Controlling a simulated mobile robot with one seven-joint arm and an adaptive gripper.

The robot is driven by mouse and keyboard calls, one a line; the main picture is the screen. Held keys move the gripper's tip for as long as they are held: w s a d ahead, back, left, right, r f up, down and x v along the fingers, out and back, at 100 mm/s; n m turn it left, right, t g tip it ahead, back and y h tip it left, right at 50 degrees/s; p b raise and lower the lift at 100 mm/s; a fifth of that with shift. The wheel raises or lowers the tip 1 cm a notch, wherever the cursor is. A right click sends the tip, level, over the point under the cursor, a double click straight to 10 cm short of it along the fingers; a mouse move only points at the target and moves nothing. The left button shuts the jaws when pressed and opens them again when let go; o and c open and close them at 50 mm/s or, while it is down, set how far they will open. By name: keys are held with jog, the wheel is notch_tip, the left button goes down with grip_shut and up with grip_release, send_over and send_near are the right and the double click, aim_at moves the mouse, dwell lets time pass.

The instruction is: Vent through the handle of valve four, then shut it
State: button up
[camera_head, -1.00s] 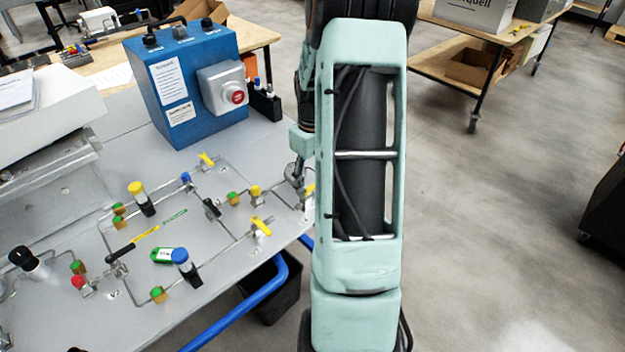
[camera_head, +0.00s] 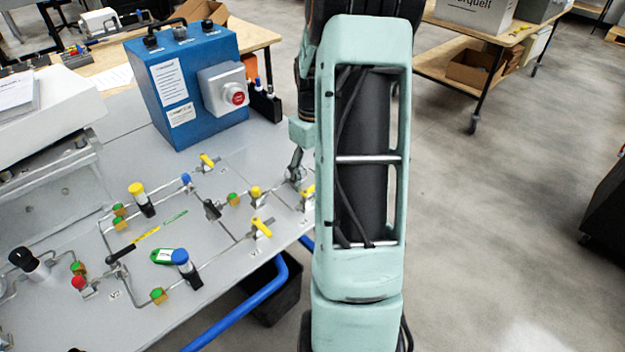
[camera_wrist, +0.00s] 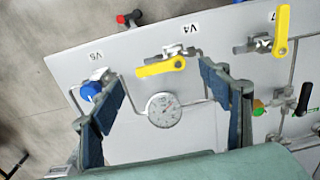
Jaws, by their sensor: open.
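The valve labelled V4 shows in the wrist view with a yellow lever handle (camera_wrist: 161,67), lying roughly in line with its metal body. Its label (camera_wrist: 180,29) appears upside down. My gripper (camera_wrist: 158,76) is open, its two dark blue fingers spread wide. The handle lies between and slightly beyond the fingertips in the picture, with no clear contact. The right fingertip is close to the valve's right side. In the head view my arm hides most of the gripper, and a yellow handle (camera_head: 308,191), probably the same one, shows partly beside the arm.
A round gauge (camera_wrist: 163,110) sits between the fingers. A blue-knobbed valve (camera_wrist: 91,91) labelled V5 is by the left finger. Another yellow handle (camera_wrist: 282,30) stands crosswise at right, near a black-handled valve (camera_wrist: 304,98). A blue box with a red button (camera_head: 238,97) stands behind.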

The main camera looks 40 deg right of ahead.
notch_tip(320, 180, up, 9)
dwell(0.3)
dwell(0.4)
